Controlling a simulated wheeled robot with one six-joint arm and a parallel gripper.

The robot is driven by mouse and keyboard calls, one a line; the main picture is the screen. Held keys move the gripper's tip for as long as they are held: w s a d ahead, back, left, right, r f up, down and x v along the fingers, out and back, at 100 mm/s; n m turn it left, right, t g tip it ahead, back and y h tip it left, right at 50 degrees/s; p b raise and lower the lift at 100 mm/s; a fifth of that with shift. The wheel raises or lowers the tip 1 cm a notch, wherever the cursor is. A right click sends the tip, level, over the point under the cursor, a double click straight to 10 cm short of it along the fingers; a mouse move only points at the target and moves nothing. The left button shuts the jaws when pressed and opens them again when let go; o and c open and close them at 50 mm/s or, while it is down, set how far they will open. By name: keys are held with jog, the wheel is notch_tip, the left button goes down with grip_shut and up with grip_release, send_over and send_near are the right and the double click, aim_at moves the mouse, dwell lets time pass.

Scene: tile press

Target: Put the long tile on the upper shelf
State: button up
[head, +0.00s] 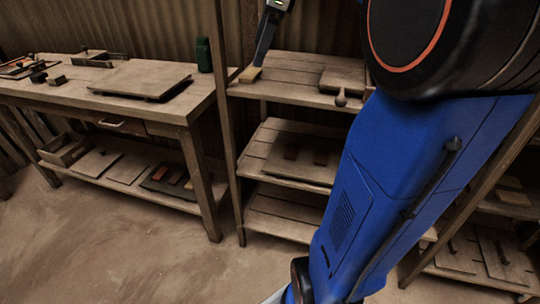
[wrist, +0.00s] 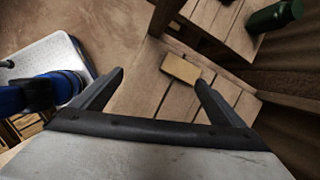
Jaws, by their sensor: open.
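A tan, oblong block, which looks like the long tile (head: 250,74), lies on the upper shelf (head: 300,92) near its left end. In the wrist view the tile (wrist: 181,68) lies flat on the shelf planks (wrist: 226,98), close to an edge. My gripper (head: 259,62) is above the tile in the head view, its fingers pointing down. In the wrist view my gripper (wrist: 160,79) is open, with fingers wide apart and nothing held between them. The tile shows just beyond the fingertips, nearer the right one. The exact gap to the tile is hard to judge.
A paddle-shaped board (head: 343,79) lies on the upper shelf, right of the tile. A shelf post (head: 228,120) stands at left. The workbench (head: 190,108) holds a green bottle (head: 204,54) and a flat board (head: 140,79). My blue arm hides the shelf's right side.

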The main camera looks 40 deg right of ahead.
jog(key=s+a+f+n, duration=0.4)
jog(key=s+f+n, duration=0.4)
jog(key=s+a+f+n+h, duration=0.1)
jog(key=s+a+f+n, duration=0.4)
jog(key=s+f+n, duration=0.3)
jog(key=s+a+f+n+t+h, duration=0.1)
jog(key=s+a+f+n, duration=0.3)
jog(key=s+f+n, duration=0.4)
jog(key=shift+a+f, duration=0.2)
jog(key=shift+a, duration=0.1)
